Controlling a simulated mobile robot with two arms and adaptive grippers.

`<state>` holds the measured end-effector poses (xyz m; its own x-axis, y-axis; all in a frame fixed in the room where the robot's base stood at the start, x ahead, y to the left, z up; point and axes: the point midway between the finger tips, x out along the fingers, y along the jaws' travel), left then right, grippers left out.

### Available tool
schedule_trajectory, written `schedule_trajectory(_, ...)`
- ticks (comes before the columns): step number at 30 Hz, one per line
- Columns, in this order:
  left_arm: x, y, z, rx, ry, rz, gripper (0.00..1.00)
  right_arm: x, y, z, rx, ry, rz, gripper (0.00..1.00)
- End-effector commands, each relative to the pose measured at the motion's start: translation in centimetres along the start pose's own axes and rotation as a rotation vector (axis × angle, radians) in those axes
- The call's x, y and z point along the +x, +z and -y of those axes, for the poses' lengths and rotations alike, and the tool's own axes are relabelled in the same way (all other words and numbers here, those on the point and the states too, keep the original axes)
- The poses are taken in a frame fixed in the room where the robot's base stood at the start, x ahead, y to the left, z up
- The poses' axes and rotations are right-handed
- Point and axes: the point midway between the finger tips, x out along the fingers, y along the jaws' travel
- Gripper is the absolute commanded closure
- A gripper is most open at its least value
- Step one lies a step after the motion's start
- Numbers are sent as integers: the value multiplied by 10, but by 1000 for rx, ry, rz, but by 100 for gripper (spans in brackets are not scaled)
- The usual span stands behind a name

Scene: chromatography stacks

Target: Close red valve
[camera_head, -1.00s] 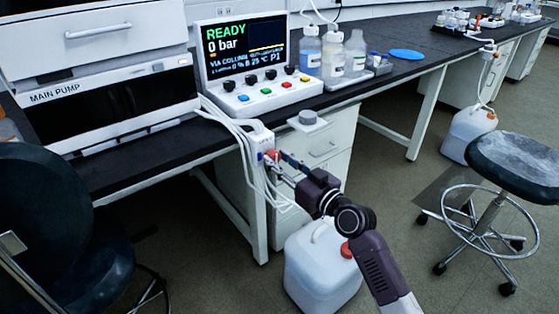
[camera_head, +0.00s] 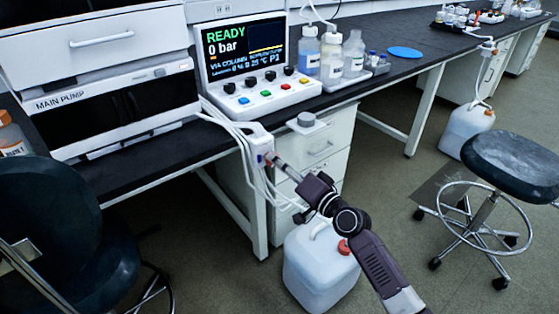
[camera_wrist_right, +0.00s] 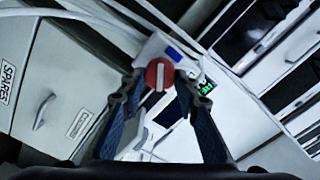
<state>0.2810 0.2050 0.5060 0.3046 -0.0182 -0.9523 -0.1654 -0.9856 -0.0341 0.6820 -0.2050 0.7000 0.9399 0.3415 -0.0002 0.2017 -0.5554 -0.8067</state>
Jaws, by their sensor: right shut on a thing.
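The red valve is a round red knob with a white bar across its face, in the right wrist view (camera_wrist_right: 159,74). It sits on a white valve block (camera_head: 257,141) at the bench's front edge. My right gripper (camera_head: 273,160) reaches the block from the lower right. In the wrist view its two fingers (camera_wrist_right: 159,82) are on either side of the red knob, shut on it. The white bar looks nearly upright between the fingertips. In the head view the fingers mostly hide the knob. My left gripper is not in view.
A blue marking (camera_wrist_right: 175,54) is on the block just above the knob. White tubes (camera_head: 247,165) hang beside the block. A white jug (camera_head: 315,275) stands on the floor below my right arm. The control panel (camera_head: 245,65) reads READY, 0 bar.

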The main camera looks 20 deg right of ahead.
Motion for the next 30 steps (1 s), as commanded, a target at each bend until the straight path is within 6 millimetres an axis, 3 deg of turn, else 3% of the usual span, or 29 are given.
schedule_trajectory(3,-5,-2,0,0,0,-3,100,0,-1,0,113,1,-1,95)
schedule_trajectory(15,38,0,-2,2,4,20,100,0,-1,-2,451,1,-2,95)
schedule_trajectory(30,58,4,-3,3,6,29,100,0,0,-3,640,0,-3,95)
